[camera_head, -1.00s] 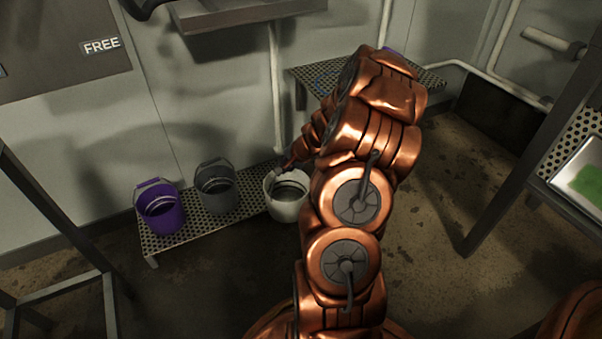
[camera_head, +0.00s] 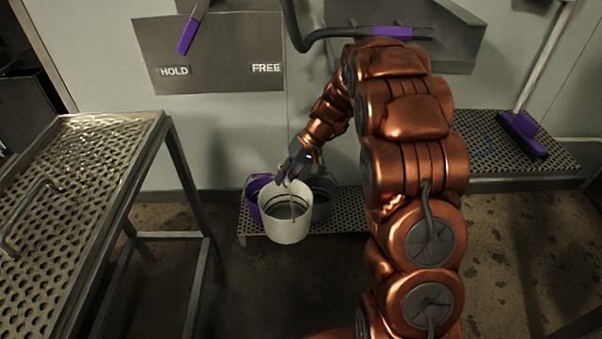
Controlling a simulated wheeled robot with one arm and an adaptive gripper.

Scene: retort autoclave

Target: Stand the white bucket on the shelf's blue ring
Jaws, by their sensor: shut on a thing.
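The white bucket (camera_head: 286,222) hangs roughly upright from my gripper (camera_head: 291,178), in front of the low perforated rack. My gripper is shut on its upper part; I cannot tell whether it grips the handle or the rim. On the higher perforated shelf (camera_head: 550,165) at the right, a faint blue mark (camera_head: 484,150) shows just beside my arm. It may be part of the blue ring; my arm may hide the rest.
A purple bucket (camera_head: 254,190) and a grey bucket (camera_head: 322,200) stand on the low rack (camera_head: 350,222) behind the white one. A purple brush (camera_head: 523,136) stands on the right shelf. A perforated table (camera_head: 120,150) fills the left.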

